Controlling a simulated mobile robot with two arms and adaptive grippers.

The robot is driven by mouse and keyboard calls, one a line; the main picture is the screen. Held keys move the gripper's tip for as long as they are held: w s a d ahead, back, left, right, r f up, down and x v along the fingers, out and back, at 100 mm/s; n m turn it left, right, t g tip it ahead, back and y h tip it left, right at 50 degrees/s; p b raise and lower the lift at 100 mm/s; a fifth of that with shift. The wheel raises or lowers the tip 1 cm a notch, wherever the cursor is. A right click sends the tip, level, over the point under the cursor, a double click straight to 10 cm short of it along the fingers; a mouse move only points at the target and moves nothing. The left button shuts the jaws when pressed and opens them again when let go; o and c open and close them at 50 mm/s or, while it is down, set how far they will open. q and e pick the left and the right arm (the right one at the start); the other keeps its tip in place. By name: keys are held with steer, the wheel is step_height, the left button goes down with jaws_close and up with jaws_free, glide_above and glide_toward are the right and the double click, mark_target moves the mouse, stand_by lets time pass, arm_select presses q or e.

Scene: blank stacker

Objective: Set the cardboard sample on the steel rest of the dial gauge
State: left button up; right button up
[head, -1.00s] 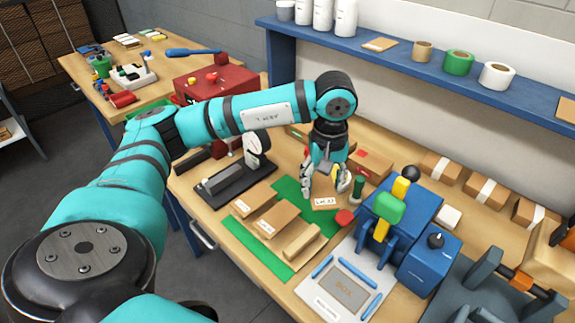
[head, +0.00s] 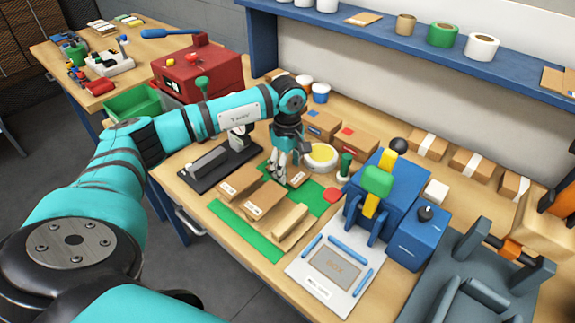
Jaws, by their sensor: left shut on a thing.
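My left gripper (head: 277,181) points down over the work table, near the row of cardboard pieces. It is shut on a small brown cardboard sample (head: 298,178) with a white label, which shows at the right of the fingers; they partly hide it. The dial gauge (head: 240,143) stands to the left of the gripper, its face mostly hidden behind my arm. Its dark base carries a grey steel block (head: 209,160), seemingly the rest, with nothing visible on top. The sample is apart from the gauge. My right gripper is not in view.
Several cardboard pieces (head: 265,199) lie on a green mat (head: 245,231) in front of the gripper. A round yellow-topped dish (head: 320,156), a red disc (head: 332,195) and a blue press (head: 400,200) stand to the right. A green tray (head: 131,103) is back left.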

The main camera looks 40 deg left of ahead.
arm_select(q)
steer(key=shift+f, duration=0.4)
steer(key=shift+o, duration=1.2)
steer(key=shift+f, duration=0.15)
steer(key=o, duration=0.5)
steer(key=shift+c, duration=0.2)
